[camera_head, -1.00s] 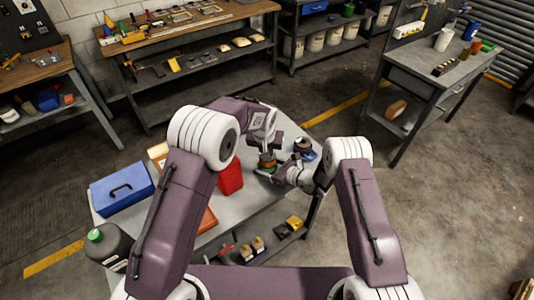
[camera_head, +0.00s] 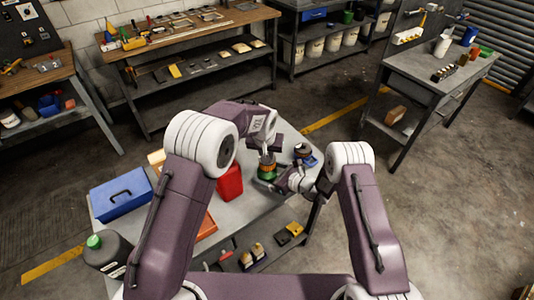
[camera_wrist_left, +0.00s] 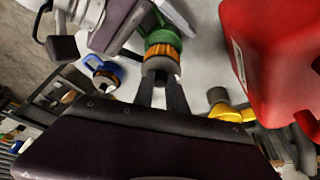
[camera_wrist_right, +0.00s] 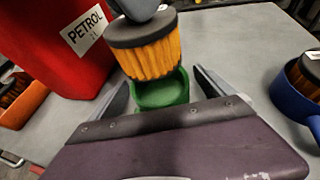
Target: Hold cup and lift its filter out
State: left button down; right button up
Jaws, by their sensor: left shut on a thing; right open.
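The green cup (camera_head: 267,172) stands on the table; it also shows in the right wrist view (camera_wrist_right: 160,92). An orange pleated filter with a dark cap (camera_wrist_right: 148,52) is above the cup's mouth, its lower end at or just over the rim; I cannot tell how much is still inside. In the left wrist view the filter (camera_wrist_left: 161,52) hangs from my left gripper (camera_wrist_left: 160,78), which is shut on its top. My right gripper (camera_wrist_right: 160,88) is open, low at the table, with one finger on each side of the cup.
A red petrol can (camera_wrist_right: 62,42) stands close beside the cup. A blue cup with another orange filter (camera_wrist_right: 292,98) is on the other side. A blue toolbox (camera_head: 121,193) and a dark green-capped bottle (camera_head: 106,254) stand at the table's left. Some bare tabletop (camera_wrist_right: 240,45) lies behind the cup.

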jog(key=v, duration=1.1)
jog(key=shift+s+d, duration=0.1)
